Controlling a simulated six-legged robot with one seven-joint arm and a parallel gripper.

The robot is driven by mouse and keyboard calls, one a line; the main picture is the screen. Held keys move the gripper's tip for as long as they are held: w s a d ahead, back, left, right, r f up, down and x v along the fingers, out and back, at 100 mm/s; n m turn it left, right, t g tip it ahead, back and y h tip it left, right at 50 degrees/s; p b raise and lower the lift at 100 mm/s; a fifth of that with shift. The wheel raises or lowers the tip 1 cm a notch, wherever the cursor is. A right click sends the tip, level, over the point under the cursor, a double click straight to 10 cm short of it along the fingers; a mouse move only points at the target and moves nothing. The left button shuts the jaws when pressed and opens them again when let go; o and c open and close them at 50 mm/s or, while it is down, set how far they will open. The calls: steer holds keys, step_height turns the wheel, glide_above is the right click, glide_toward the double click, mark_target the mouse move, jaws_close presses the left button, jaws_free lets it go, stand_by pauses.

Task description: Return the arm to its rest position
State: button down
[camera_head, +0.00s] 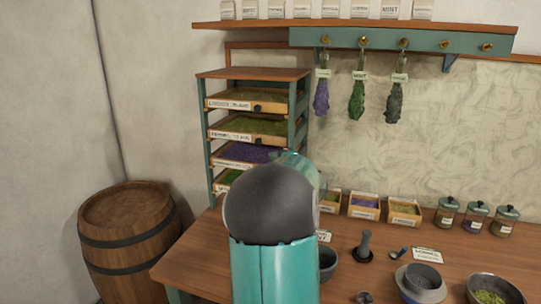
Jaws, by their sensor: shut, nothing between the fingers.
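My arm rises in the lower middle of the head view, showing a teal link and a dark rounded joint. A further teal part of it shows just behind the joint. My gripper is not in view, and its fingers cannot be seen. The arm hides part of the wooden table (203,255) and the lower right of the drawer rack (252,74).
A wooden barrel (130,240) stands left of the table. On the table are a dark mortar (327,263), a pestle-like tool (365,245), small herb boxes (364,206), lidded jars (475,217) and bowls (422,283). Herb bunches (357,97) hang from a peg rail (420,41).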

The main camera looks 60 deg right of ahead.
steer(key=v, duration=0.4)
